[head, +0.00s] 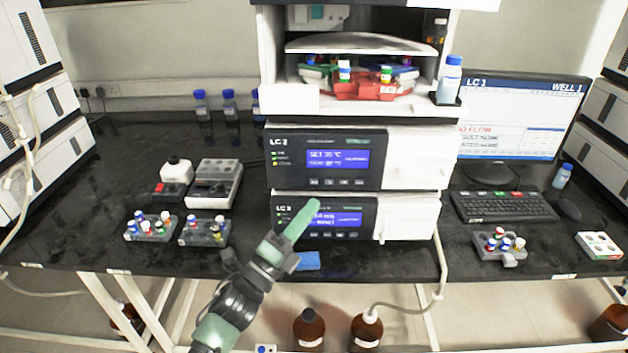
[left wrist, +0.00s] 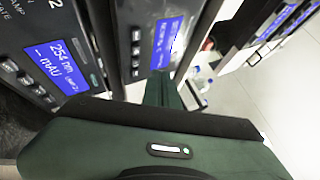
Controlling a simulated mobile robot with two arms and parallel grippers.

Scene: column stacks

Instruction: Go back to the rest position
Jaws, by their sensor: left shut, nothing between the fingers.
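My left gripper (head: 301,218) is shut and empty in the head view. Its green fingers point up and to the right, in front of the lower instrument module (head: 352,236) and covering part of its blue display. I cannot tell whether the fingertips touch the panel. In the left wrist view, the shut fingers (left wrist: 162,88) point toward lit instrument panels with blue displays (left wrist: 72,62). My right gripper is in neither view.
The black bench (head: 110,240) carries vial racks (head: 152,228), a grey device (head: 215,183), a keyboard (head: 503,206) and a monitor (head: 522,115). A blue-capped bottle (head: 449,80) stands on the stack. Brown bottles (head: 309,328) stand below the bench. A pale tube (head: 440,270) hangs at the front.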

